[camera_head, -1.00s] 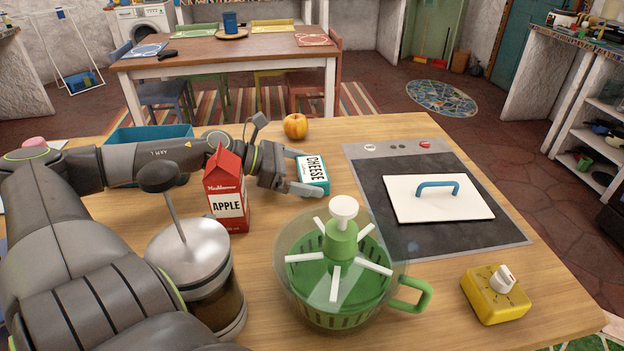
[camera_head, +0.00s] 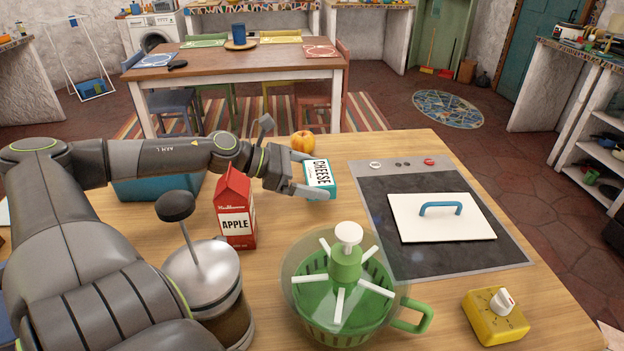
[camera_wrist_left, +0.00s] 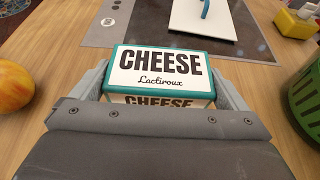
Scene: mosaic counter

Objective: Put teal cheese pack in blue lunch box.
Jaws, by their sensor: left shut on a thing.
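The teal cheese pack (camera_head: 320,177) has a white label reading CHEESE. My left gripper (camera_head: 308,180) is shut on it, one finger on each side. The left wrist view shows the pack (camera_wrist_left: 160,68) between the two fingers (camera_wrist_left: 160,92). In the head view I cannot tell for sure whether the pack touches the counter. The blue lunch box (camera_head: 150,190) stands at the left of the counter, behind the apple carton. My left arm hides its far side, and its inside is mostly hidden. My right gripper is not in view.
The red apple carton (camera_head: 235,212) stands between the lunch box and the pack. A French press (camera_head: 205,275) and a green salad spinner (camera_head: 345,290) stand in front. A peach (camera_head: 302,141) lies behind the pack. A cooktop (camera_head: 450,255) with a white lid (camera_head: 440,225) is at right.

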